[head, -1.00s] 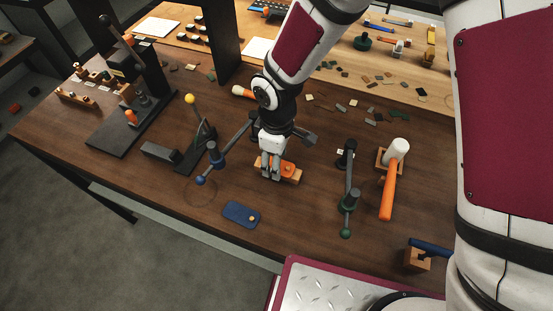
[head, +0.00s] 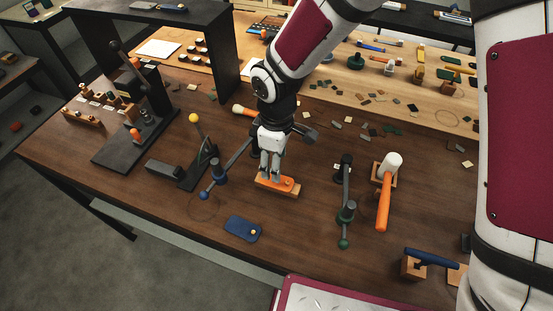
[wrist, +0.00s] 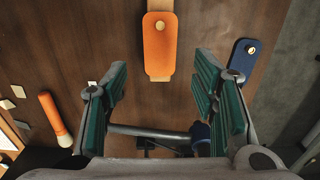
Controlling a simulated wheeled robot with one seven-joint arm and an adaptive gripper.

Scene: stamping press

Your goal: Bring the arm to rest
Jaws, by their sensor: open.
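My gripper (head: 270,176) is in the middle of the dark wooden table, fingers pointing down. It is open and empty; in the wrist view its green-padded fingers (wrist: 160,75) stand wide apart. An orange tag (head: 287,184) lies on a pale wooden block (head: 264,186) just beyond the fingertips. In the wrist view the orange tag (wrist: 159,45) shows ahead of the gap, with nothing between the pads. In the head view the fingers overlap the block's far side, and I cannot tell how high they are above it.
A blue tag (head: 242,229) lies near the front edge. A blue-knobbed lever (head: 217,172) stands close left, a black press (head: 140,115) farther left. Small chips lie scattered behind.

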